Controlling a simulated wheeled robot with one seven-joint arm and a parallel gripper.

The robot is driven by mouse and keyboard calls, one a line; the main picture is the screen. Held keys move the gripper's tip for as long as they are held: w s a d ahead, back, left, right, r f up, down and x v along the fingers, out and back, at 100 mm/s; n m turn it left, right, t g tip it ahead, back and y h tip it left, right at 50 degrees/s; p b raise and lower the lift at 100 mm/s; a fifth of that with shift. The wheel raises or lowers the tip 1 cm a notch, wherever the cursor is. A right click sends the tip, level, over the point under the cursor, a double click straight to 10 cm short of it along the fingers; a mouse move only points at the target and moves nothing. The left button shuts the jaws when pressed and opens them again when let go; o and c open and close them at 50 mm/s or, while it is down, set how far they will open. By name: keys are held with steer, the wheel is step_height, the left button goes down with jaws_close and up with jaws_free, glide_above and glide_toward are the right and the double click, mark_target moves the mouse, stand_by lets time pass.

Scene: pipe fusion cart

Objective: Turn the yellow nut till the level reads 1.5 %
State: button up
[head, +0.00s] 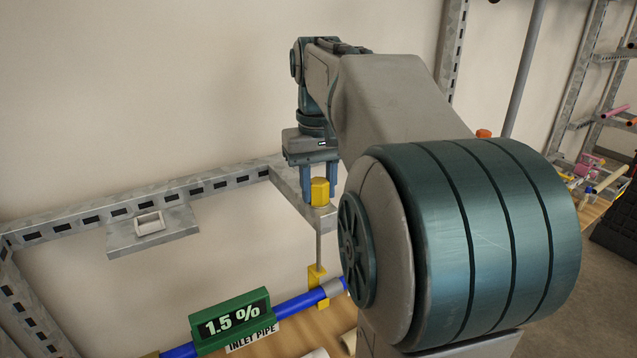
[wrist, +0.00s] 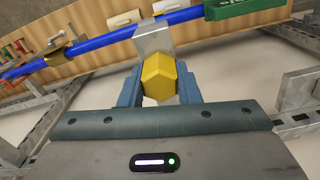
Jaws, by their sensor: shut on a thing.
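The yellow nut (head: 320,191) sits at the top of a thin upright rod, at the end of a grey bracket. My gripper (head: 319,182) points down over it, with a blue finger on each side. In the wrist view the yellow nut (wrist: 159,77) lies between the two fingers of my gripper (wrist: 158,88), which are shut on it. The green level (head: 232,319) rests on the blue inlet pipe (head: 295,307), and its display reads 1.5 %. The rod runs down to a yellow clamp (head: 317,287) on the pipe.
A slotted metal rail (head: 150,208) runs along the wall, with a second bracket (head: 152,232) to the left. A wooden board (head: 285,340) lies below the pipe. Shelves with coloured pipes (head: 617,112) stand at the right. My arm hides much of the right side.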

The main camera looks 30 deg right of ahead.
mark_target(318, 181)
stand_by(0.5)
steer(key=o, duration=1)
step_height(318, 181, up, 12)
steer(key=shift+r, duration=0.1)
stand_by(1.2)
